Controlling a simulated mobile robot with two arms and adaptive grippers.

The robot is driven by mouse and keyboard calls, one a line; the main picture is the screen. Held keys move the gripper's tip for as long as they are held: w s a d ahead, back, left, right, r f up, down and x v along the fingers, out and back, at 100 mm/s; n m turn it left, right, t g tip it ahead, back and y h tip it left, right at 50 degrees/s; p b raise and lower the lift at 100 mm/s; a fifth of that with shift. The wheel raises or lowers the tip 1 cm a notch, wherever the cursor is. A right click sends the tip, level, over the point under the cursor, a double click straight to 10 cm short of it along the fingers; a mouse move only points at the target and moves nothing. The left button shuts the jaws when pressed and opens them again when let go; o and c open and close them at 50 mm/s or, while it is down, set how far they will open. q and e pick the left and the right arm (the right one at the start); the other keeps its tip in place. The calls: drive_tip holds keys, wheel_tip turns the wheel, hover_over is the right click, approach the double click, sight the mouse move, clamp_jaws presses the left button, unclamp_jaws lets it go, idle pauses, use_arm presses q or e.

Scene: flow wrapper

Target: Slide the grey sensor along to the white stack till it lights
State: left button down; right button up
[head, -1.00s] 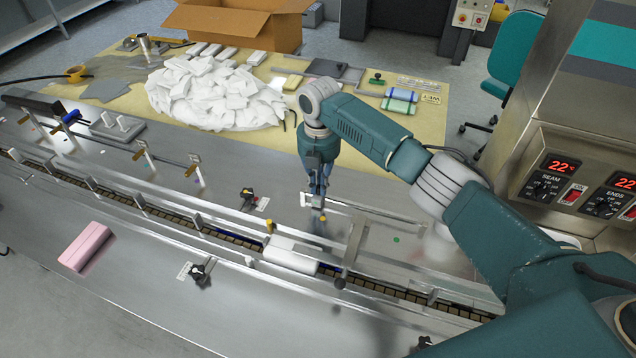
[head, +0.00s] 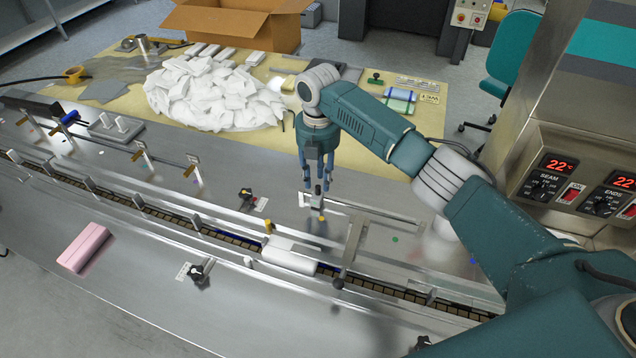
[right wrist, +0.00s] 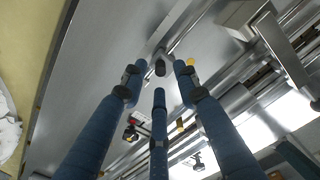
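The small grey sensor (head: 318,203), with a yellow tip below it, stands on the slide rail behind the conveyor. My right gripper (head: 315,188) is just above it, fingers pointing down and spread. In the right wrist view the three fingers stand apart, and the sensor's dark top (right wrist: 160,68) shows beyond them, not gripped. The white stack (head: 290,257) lies in the conveyor channel, in front of and left of the sensor. I cannot make out a lit lamp on the sensor. My left gripper is not in view.
A metal bracket (head: 352,245) crosses the channel right of the white stack. Guide rails run along the conveyor. A pink block (head: 84,247) lies on the front deck. White packets (head: 215,95) are heaped on the table behind.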

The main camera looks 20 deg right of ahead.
sight(318, 186)
wheel_tip(318, 186, up, 9)
drive_tip(key=shift+r, duration=0.15)
idle(0.5)
